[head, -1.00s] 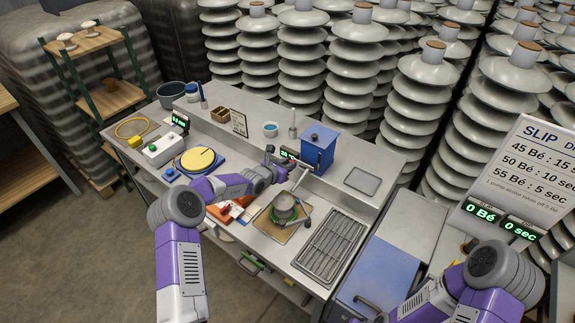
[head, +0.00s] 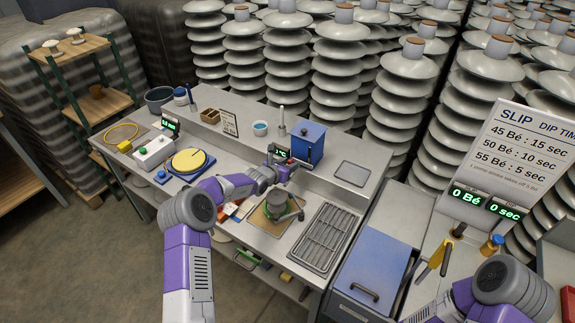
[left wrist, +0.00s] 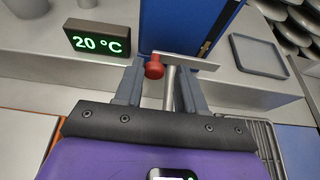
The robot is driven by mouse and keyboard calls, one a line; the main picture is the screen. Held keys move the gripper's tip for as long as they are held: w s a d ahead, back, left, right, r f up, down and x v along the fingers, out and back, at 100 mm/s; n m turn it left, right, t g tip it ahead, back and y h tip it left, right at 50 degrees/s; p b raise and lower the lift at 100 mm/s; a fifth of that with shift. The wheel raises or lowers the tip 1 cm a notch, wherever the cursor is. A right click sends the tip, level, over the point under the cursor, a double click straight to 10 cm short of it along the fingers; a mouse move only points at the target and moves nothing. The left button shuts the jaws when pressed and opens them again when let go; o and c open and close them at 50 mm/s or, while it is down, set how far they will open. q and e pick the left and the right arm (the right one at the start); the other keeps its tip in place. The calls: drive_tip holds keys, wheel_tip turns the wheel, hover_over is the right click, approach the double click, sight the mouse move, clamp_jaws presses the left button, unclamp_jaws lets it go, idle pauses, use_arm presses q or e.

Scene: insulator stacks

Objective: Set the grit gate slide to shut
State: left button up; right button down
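The blue grit box (head: 308,143) stands at the back of the bench, and part of it shows in the left wrist view (left wrist: 172,25). Below it a pale flat slide plate (left wrist: 195,62) sticks out, with a red knob (left wrist: 154,68) at its left part. My left gripper (head: 287,168) is at the front of the box. In the left wrist view its two fingers (left wrist: 160,80) stand apart, with the red knob between their tips, closer to the left finger. I cannot tell whether they touch it. My right arm shows at lower right; its gripper is out of view.
A temperature display (left wrist: 100,41) reading 20 °C stands left of the box. A grey tray (head: 352,173) lies to the right. Tall insulator stacks (head: 400,95) fill the back.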

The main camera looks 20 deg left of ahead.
use_arm(q)
drive_tip(key=shift+o, duration=0.8)
drive_tip(key=shift+a, duration=0.1)
drive_tip(key=shift+s+r, duration=0.1)
drive_tip(key=v, duration=0.7)
drive_tip(key=shift+s, duration=0.2)
